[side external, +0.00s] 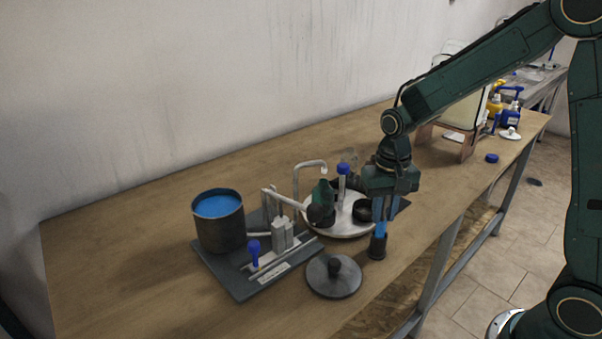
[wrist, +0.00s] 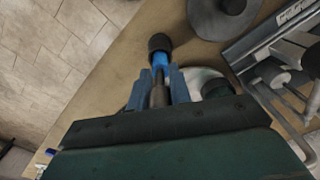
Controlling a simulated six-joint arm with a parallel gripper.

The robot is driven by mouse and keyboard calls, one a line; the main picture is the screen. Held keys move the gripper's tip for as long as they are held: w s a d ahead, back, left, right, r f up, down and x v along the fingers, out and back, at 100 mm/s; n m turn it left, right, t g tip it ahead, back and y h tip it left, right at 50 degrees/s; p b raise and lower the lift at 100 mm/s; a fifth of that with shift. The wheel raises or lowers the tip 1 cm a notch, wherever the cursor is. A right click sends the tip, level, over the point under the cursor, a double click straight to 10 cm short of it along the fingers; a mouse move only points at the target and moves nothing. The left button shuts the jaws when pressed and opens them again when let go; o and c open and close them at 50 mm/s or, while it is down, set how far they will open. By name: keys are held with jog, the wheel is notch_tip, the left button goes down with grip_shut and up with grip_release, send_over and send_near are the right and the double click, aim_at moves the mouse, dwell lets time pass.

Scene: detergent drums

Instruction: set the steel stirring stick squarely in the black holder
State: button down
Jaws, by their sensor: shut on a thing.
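My gripper (side external: 384,212) points down over the front of the table, right of the round dark lid. In the wrist view its two blue-grey fingers (wrist: 159,92) are shut on the steel stirring stick (wrist: 158,97), whose shaft looks grey-brown. Below the fingers the stick is bright blue (side external: 380,229). Its lower end meets a short black cylinder, which I take for the black holder (side external: 377,247); it also shows in the wrist view (wrist: 160,43). The stick looks close to upright. How deep it sits in the cylinder is hidden.
The dark lid (side external: 334,276) with a knob lies just left of the black cylinder. A round white tray (side external: 335,229) with dark items stands behind. A dark grey board (side external: 236,285) carries a drum of blue liquid (side external: 219,220) and a thin rod. The table's front edge (side external: 424,252) is close on the right.

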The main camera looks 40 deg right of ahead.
jog(key=shift+f, duration=0.35)
dwell(0.4)
jog(key=c, duration=0.8)
grip_release()
jog(key=shift+r, duration=0.1)
jog(key=shift+r, duration=3.65)
